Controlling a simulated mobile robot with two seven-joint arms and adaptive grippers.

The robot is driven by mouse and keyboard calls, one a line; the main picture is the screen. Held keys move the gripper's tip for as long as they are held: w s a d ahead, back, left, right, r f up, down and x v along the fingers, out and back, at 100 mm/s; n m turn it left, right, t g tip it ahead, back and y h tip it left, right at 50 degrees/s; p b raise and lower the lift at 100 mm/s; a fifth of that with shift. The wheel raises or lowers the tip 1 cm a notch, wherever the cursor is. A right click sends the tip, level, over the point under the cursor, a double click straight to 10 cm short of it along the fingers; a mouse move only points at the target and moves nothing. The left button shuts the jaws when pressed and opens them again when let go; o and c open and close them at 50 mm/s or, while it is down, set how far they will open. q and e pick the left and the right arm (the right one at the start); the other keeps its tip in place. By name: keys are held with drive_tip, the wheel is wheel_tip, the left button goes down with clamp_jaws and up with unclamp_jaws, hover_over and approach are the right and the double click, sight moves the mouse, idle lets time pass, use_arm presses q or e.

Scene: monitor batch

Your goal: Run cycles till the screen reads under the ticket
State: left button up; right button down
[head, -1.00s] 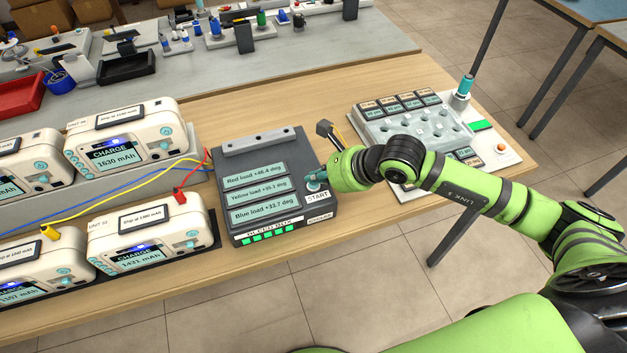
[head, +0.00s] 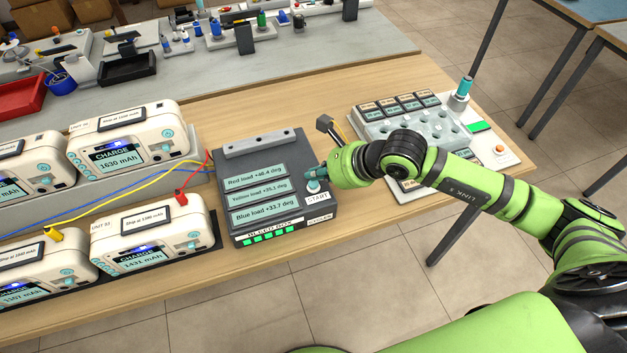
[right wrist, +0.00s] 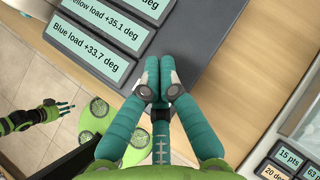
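The dark load box (head: 290,148) shows Red load +46.4, Yellow load +35.1 and Blue load +33.7 deg. Its teal START button (head: 313,187) is at its right side. My right gripper (head: 313,172) is just above the button; its fingers (right wrist: 158,78) are together and empty in the right wrist view. The front right unit (head: 148,240) reads CHARGE 1431 mAh and carries the red plug (head: 181,198). The front left unit (head: 40,265), partly cut off, carries the yellow plug (head: 51,233). The back unit (head: 130,140) reads CHARGE 1630 mAh. Ticket figures are too small to read surely. My left gripper (right wrist: 62,109) shows small, fingers spread.
A pale panel (head: 420,125) with labelled tiles, pegs and a teal-topped post (head: 464,88) is right of the box. A grey bench behind holds a red tray (head: 20,95) and black tray (head: 127,68). Red, yellow and blue leads cross between units and box. Bare wood lies behind the box.

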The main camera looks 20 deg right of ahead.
sight(317, 184)
drive_tip(key=shift+r+p, duration=1.35)
drive_tip(key=shift+r, duration=1.2)
